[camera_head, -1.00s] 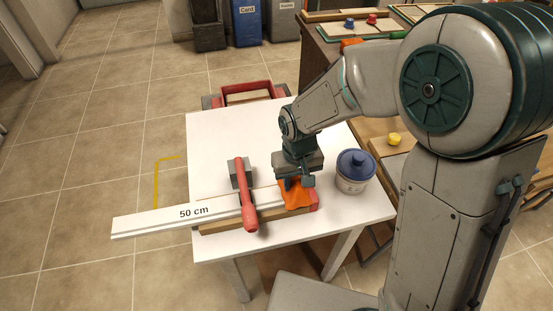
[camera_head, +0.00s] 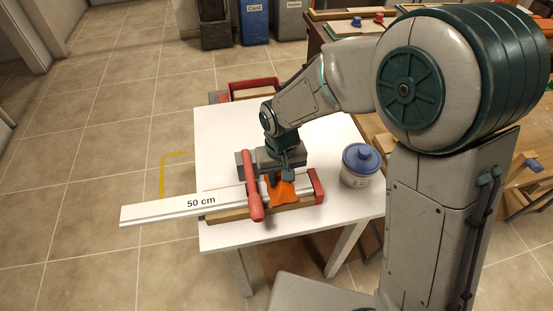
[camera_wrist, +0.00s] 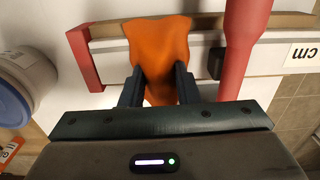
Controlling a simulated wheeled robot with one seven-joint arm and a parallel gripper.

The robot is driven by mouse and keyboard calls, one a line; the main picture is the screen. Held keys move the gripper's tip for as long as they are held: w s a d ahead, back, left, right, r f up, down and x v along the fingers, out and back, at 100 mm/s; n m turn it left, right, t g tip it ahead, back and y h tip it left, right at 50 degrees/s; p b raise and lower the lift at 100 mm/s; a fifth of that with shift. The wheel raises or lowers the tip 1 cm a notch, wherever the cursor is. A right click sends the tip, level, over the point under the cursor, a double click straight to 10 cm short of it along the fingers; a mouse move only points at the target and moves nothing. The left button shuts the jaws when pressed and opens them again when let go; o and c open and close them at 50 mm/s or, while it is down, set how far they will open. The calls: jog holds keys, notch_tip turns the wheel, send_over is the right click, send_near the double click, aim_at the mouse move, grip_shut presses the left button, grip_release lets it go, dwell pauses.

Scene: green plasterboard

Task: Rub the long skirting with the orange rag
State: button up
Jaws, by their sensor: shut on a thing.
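The long skirting (camera_head: 170,208) is a white strip marked "50 cm". It lies along the front of the white table and sticks out past the table's left edge; its marked end also shows in the wrist view (camera_wrist: 300,52). My gripper (camera_head: 280,180) is shut on the orange rag (camera_head: 281,191), over the right part of the skirting. In the wrist view the rag (camera_wrist: 160,50) hangs between the two fingers (camera_wrist: 160,88) and drapes across the strip. The rag hides the strip beneath it.
A red-handled clamp (camera_head: 252,188) crosses the skirting just left of the rag. A red end stop (camera_head: 316,186) stands to the right. A jar with a blue lid (camera_head: 361,160) stands at the table's right.

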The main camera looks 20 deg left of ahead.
jog(key=r, duration=0.1)
jog(key=r+p, duration=0.1)
jog(key=shift+s+a+r, duration=0.15)
jog(key=shift+a+r, duration=0.15)
jog(key=shift+a, duration=0.1)
jog(key=shift+d+r+p, duration=0.25)
jog(key=shift+r+p, duration=0.4)
jog(key=shift+r, duration=0.05)
jog(key=shift+r+p, duration=1.45)
jog(key=shift+r, duration=0.65)
